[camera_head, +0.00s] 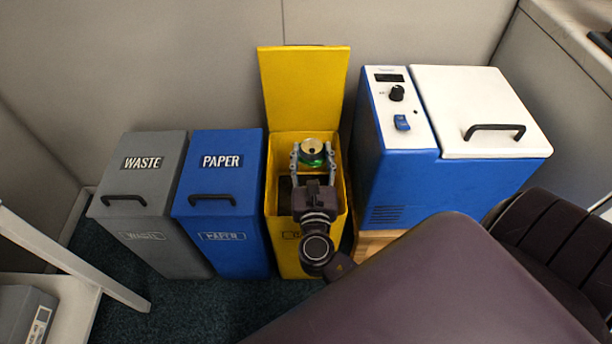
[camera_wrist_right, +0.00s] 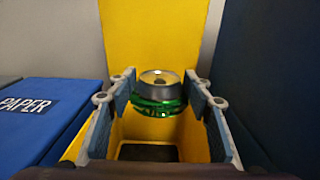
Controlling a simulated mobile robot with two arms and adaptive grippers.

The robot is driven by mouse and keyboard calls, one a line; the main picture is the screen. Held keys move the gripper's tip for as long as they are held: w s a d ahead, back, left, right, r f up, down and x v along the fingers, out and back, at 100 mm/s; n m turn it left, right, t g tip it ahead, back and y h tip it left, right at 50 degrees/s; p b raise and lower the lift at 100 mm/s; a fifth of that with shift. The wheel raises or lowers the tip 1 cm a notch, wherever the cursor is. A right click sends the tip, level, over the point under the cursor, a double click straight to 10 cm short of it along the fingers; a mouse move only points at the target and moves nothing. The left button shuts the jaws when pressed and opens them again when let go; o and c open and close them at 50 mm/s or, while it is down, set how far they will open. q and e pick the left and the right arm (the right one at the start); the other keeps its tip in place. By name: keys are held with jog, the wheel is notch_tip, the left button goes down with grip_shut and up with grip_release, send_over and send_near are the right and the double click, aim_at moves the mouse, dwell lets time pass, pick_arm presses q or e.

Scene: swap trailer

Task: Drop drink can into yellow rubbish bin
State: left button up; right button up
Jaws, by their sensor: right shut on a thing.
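A green drink can with a silver top (camera_head: 312,152) is held between the fingers of my right gripper (camera_head: 312,158). In the right wrist view the can (camera_wrist_right: 159,93) sits between the two fingertips of the right gripper (camera_wrist_right: 160,92), over the mouth of the bin. The yellow rubbish bin (camera_head: 283,255) has its lid (camera_head: 304,88) raised against the wall. The bin's inside (camera_wrist_right: 130,130) shows below the can, with a dark floor. My right gripper hides part of the bin's opening and front. My left gripper is not in view.
A closed blue PAPER bin (camera_head: 215,175) and a closed grey WASTE bin (camera_head: 140,180) stand left of the yellow bin. A blue and white chest unit (camera_head: 465,140) stands close on the right. A white frame (camera_head: 70,265) is at lower left.

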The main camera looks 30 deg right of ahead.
jog(key=o, duration=0.9)
jog(key=v, duration=1.2)
